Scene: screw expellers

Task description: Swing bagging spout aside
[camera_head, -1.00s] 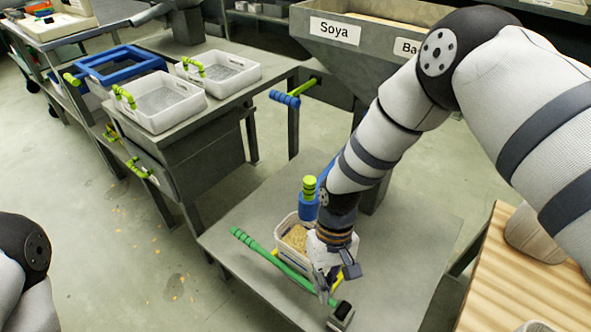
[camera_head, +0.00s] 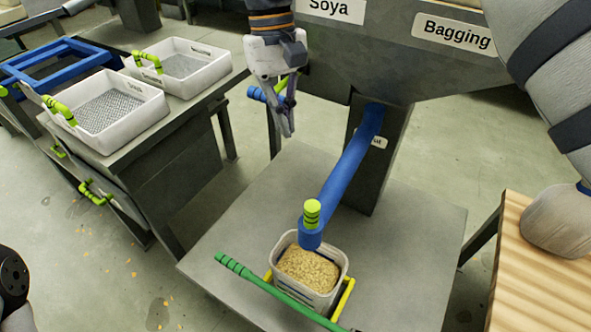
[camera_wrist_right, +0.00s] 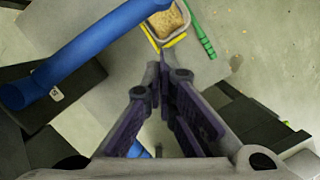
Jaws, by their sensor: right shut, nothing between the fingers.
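The blue bagging spout (camera_head: 347,172) runs from the grey column under the hopper down to a white bin (camera_head: 329,292) of yellow grain. Its lower end, with a lime-green banded knob (camera_head: 312,212), is over the bin's back rim. My right gripper (camera_head: 287,131) is shut and empty, pointing down, behind and left of the spout and clear of the knob. In the right wrist view, the spout (camera_wrist_right: 98,52) crosses the upper left, beyond the shut fingers (camera_wrist_right: 163,68). My left gripper is out of view.
A green bar (camera_head: 270,288) lies in front of the bin, with yellow rails (camera_head: 343,300) beside it. The grey table (camera_head: 405,250) is clear right of the bin. A hopper labelled Bagging (camera_head: 457,32) stands behind. White sieve trays (camera_head: 105,105) sit left; a wooden top (camera_head: 520,280) is right.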

